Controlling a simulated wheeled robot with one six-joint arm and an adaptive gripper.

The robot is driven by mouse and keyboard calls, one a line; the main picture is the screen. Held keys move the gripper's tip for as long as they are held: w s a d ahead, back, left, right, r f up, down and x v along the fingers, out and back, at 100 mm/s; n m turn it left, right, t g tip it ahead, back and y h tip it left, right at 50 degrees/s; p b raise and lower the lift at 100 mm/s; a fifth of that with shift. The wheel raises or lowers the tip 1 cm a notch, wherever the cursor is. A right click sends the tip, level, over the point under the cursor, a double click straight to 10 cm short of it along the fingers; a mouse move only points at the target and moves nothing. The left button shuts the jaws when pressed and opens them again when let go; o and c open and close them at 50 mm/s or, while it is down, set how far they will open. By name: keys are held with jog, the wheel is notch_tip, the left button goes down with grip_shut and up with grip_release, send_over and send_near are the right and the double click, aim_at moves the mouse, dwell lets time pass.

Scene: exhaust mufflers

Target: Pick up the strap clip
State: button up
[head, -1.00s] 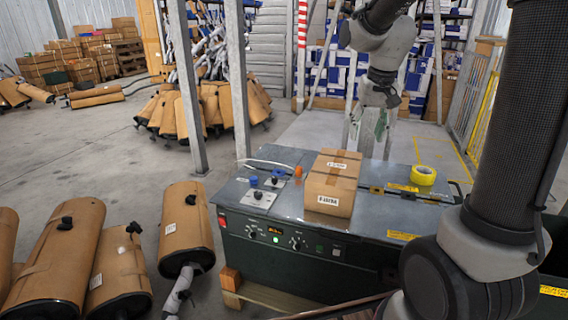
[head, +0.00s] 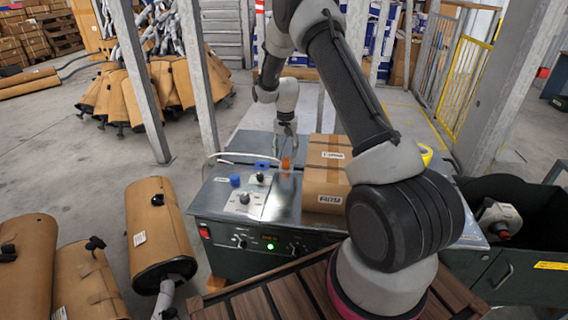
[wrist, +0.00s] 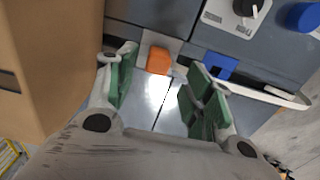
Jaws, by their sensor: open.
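My gripper (head: 287,143) is open above the metal top of the strapping machine (wrist: 148,92), its green-padded fingers (wrist: 162,90) spread with nothing between them. A small orange piece (wrist: 159,60) lies on the machine top just beyond the gap between the fingertips; it also shows below my gripper in the head view (head: 286,163). A small blue piece (wrist: 221,65) sits right of it by the pale strap (wrist: 268,94), partly hidden by the right finger. I cannot tell which of the two is the strap clip.
A taped cardboard box (head: 325,172) stands close to the right of my gripper; in the wrist view the box (wrist: 50,60) fills the left side. Knobs (head: 244,199) sit on the machine's left. Wrapped mufflers (head: 158,232) stand at the left. A yellow tape roll (head: 427,154) is partly hidden.

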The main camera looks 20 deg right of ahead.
aim_at(286, 158)
notch_tip(286, 158, down, 5)
jog(key=shift+s+r, duration=0.1)
jog(key=shift+r, duration=0.05)
jog(key=c, duration=1)
jog(key=shift+d+r, duration=0.1)
